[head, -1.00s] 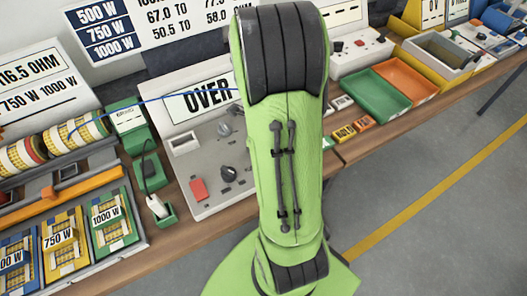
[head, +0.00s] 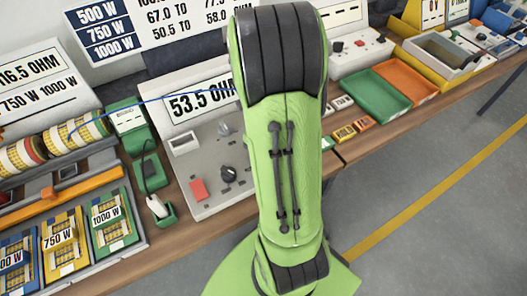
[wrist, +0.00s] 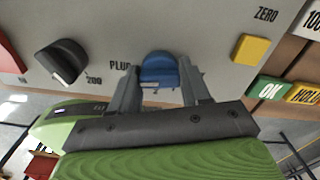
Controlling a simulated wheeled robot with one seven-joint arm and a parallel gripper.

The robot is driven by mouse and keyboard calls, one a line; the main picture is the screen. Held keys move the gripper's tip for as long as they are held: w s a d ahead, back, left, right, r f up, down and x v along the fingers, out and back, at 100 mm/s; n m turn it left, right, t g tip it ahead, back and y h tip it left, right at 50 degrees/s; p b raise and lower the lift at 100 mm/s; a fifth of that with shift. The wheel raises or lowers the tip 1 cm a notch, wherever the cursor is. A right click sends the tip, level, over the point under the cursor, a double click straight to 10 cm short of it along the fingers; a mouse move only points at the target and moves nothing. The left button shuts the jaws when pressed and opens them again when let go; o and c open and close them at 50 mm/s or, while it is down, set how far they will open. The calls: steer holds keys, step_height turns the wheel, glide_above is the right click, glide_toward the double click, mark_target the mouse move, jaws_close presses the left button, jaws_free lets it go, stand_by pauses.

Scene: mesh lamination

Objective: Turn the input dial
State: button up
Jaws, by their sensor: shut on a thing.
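In the wrist view a blue dial (wrist: 158,72) sits on the grey panel beside the word PLUG. My gripper (wrist: 160,67) is shut on it, with a finger on each side. A black dial (wrist: 62,62) with a 200 mark stands to the left on the same panel. In the head view the meter (head: 185,143) shows 53.5 OHM on its display (head: 200,101). My green arm covers the right part of the meter panel, and my gripper and the blue dial are hidden behind it there.
In the wrist view a yellow button (wrist: 252,49) lies right of the blue dial, below the word ZERO. In the head view a red button (head: 199,188) and a dark knob (head: 229,173) are on the panel. Green (head: 377,93) and orange (head: 407,78) trays stand to the right.

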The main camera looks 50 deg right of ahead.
steer(key=o, duration=1)
step_height(320, 180, up, 16)
steer(key=p, duration=0.4)
steer(key=shift+p, duration=0.35)
steer(key=shift+f, duration=0.15)
